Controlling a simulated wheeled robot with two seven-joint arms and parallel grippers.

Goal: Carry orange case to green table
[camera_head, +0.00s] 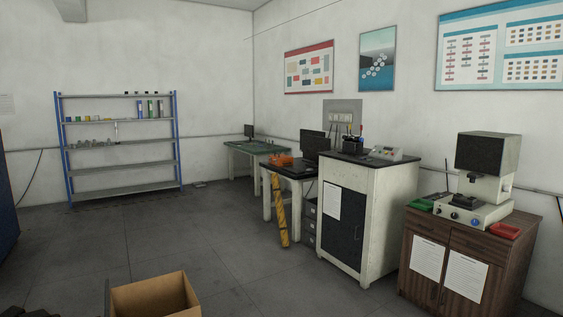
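An orange case (283,160), small in the head view, sits on a black-topped table (290,172) right of centre, beside a dark monitor (315,146). The green table (262,150) stands just behind it, against the right wall near the room's corner. Its green top carries a small dark monitor (249,131) at the back, and much of the top looks bare. The case appears in front of the green table's right end. Neither of my grippers shows in this view.
A white cabinet (378,215) and a brown cabinet (408,265) with a microscope-like instrument (485,178) line the right side. A yellow piece (280,210) leans by the black-topped table. An open cardboard box (155,297) is close at the bottom. The middle floor is clear.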

